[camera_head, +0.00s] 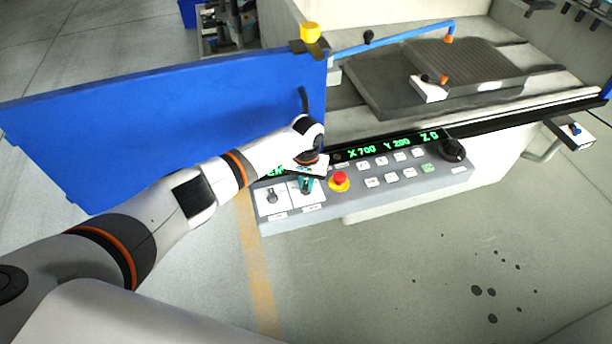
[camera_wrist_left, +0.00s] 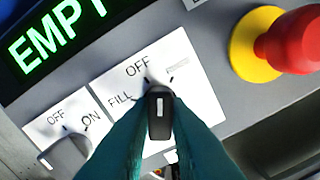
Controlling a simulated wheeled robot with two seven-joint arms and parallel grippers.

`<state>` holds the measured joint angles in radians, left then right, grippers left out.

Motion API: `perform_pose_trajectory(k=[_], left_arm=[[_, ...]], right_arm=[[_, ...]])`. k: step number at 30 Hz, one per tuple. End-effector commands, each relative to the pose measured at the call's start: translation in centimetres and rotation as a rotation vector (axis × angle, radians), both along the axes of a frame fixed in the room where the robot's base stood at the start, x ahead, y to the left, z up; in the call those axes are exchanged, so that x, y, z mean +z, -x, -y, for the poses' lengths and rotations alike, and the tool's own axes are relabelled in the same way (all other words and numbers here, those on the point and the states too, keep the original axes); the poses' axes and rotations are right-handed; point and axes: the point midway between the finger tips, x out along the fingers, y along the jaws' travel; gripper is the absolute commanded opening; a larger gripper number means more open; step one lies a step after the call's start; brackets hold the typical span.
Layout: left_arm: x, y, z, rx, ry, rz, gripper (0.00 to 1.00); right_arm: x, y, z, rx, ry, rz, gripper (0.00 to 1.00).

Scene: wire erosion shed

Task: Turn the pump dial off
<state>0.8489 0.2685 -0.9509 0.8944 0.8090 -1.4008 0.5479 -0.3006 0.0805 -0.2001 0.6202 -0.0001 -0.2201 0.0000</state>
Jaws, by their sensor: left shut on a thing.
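My left gripper (camera_head: 306,184), with teal fingers, is shut on a black dial (camera_wrist_left: 159,112) on the white label plate; its fingers (camera_wrist_left: 160,135) stand on both sides of the knob. The plate reads FILL and OFF, with a faint third word on the right that I cannot read. The dial's white mark points about straight up in the left wrist view, a little right of the OFF tick. In the head view the gripper mostly hides this dial. My right gripper is not in view.
An OFF/ON knob (camera_wrist_left: 67,152) sits left of the held dial. A red emergency button (camera_head: 340,180) on a yellow base is close on the right. A green EMPTY display (camera_wrist_left: 55,35) is above. A blue panel (camera_head: 180,130) stands behind my left arm.

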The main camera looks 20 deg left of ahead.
Motion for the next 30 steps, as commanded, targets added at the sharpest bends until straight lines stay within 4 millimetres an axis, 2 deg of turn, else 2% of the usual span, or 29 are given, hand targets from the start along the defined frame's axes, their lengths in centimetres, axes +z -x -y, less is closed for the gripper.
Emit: perform_pose_trajectory(k=[1, 3, 15, 30], left_arm=[[0.4, 0.1, 0.1, 0.047, 0.002, -0.004, 0.00], [0.4, 0.1, 0.1, 0.111, 0.002, -0.003, 0.00], [0.2, 0.0, 0.1, 0.402, 0.001, -0.002, 0.00], [0.0, -0.1, 0.0, 0.516, -0.001, 0.002, 0.00]], right_arm=[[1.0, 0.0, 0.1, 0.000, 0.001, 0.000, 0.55], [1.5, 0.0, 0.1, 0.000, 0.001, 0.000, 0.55], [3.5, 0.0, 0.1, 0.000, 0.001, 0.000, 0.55], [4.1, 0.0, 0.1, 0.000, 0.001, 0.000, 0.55]])
